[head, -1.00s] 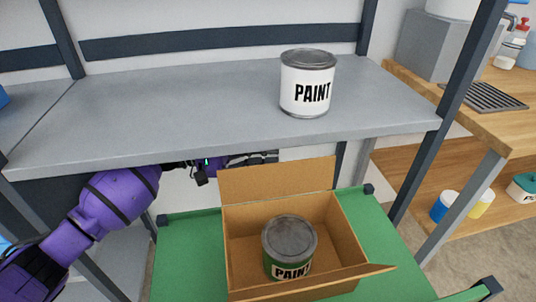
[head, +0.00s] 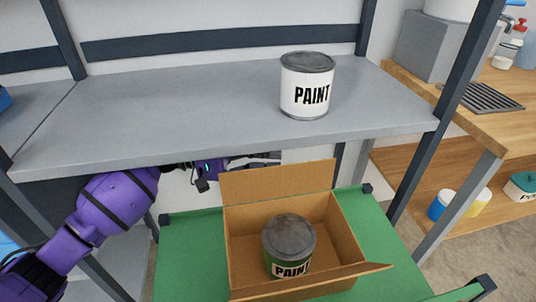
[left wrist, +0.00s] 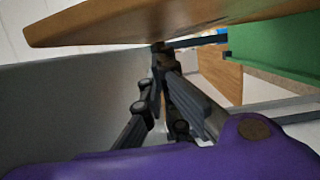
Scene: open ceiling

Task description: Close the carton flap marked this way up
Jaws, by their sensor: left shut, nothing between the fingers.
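An open brown carton (head: 347,225) stands on a green surface (head: 185,250), with a green-labelled paint can (head: 289,245) inside. Its back flap (head: 277,181) stands up, and a flap at the front right (head: 365,271) sticks outward. I can read no "this way up" marking on the faces I see. My left gripper (head: 268,158) is under the grey shelf, behind the back flap and partly hidden. In the left wrist view its fingers (left wrist: 160,50) are shut and empty, just below a brown panel (left wrist: 150,25), apparently the flap. I cannot tell whether they touch. My right gripper is not in view.
The grey shelf (head: 180,115) lies above my left forearm and holds a white paint can (head: 307,88). A dark shelf post (head: 430,135) stands right of the carton. A wooden bench (head: 490,110) is farther right.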

